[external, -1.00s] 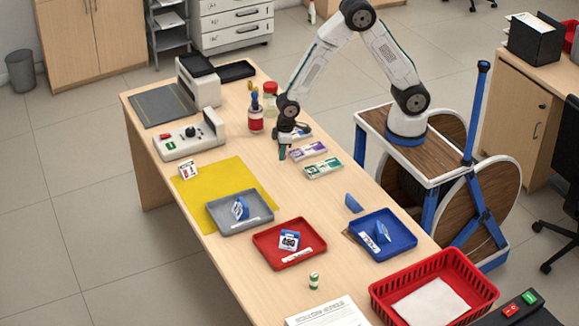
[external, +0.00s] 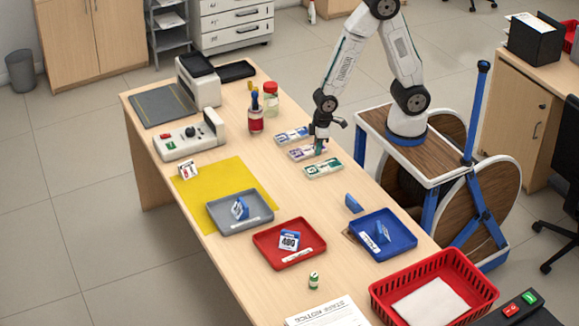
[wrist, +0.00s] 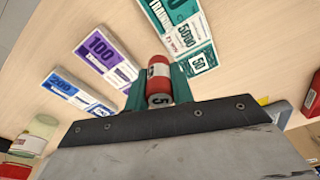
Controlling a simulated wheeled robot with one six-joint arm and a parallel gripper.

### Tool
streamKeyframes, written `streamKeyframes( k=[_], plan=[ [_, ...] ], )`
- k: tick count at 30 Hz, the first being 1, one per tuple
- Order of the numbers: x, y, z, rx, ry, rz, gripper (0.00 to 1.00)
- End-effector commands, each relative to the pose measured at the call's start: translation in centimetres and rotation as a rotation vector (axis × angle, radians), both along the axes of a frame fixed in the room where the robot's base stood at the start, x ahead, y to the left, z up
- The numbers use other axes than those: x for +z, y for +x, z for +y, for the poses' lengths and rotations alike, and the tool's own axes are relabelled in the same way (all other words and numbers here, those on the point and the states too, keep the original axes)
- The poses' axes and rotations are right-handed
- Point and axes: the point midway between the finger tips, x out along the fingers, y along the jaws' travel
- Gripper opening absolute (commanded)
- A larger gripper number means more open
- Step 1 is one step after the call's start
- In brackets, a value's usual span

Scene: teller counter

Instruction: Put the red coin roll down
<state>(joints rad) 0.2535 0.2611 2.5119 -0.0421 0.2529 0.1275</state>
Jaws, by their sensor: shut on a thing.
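The red coin roll (wrist: 159,80), with a white band and a dark 5 on its end, is between the green fingertips of my gripper (wrist: 155,90) in the wrist view. My gripper is shut on it. In the external view my gripper (external: 319,148) hangs over the banknote bundles near the counter's right edge. The roll cannot be made out there.
Blue (external: 291,135), purple (external: 296,153) and green (external: 323,169) note bundles lie by my gripper. A green coin roll (external: 314,281) stands near the red tray (external: 263,242). Grey (external: 222,203) and blue (external: 411,230) trays flank it. The yellow mat (external: 215,179) has bare room.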

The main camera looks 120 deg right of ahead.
Motion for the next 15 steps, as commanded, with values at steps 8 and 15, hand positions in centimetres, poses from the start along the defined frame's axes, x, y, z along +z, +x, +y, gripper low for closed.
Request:
streamKeyframes(
  k=[8,15],
  plan=[
    [0.3,5.6,9.8,0.274,-0.001,-0.022,0.0],
    [1.8,10.0,21.4,0.584,0.0,-0.032,0.0]
  ],
)
